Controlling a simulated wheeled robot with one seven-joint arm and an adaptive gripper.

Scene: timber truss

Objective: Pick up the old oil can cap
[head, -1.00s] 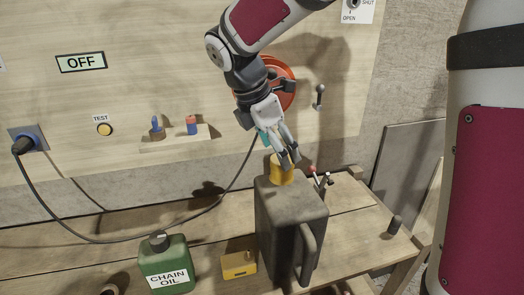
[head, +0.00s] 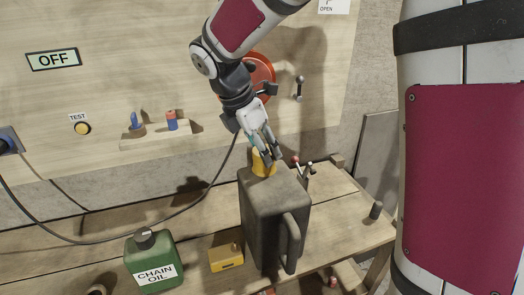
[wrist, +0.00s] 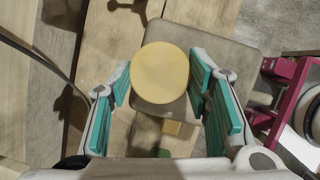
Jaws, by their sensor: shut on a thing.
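The yellow round cap (head: 262,166) is at the top of the dark grey old oil can (head: 270,225), near its back edge. My gripper (head: 266,157) reaches down from above and is shut on the cap. In the wrist view, the cap (wrist: 160,73) shows from above, between the two teal-padded fingers of my gripper (wrist: 165,85). The can's flat top (wrist: 225,50) shows behind the cap. I cannot tell whether the cap is apart from the can. The can stands upright on the bench, with its handle at the front right.
A green chain oil can (head: 153,262) and a small yellow box (head: 226,257) stand left of the old can on the wooden bench (head: 335,225). Small levers (head: 304,165) stand behind it. A red wheel (head: 262,72) is on the wall panel. A black cable crosses behind.

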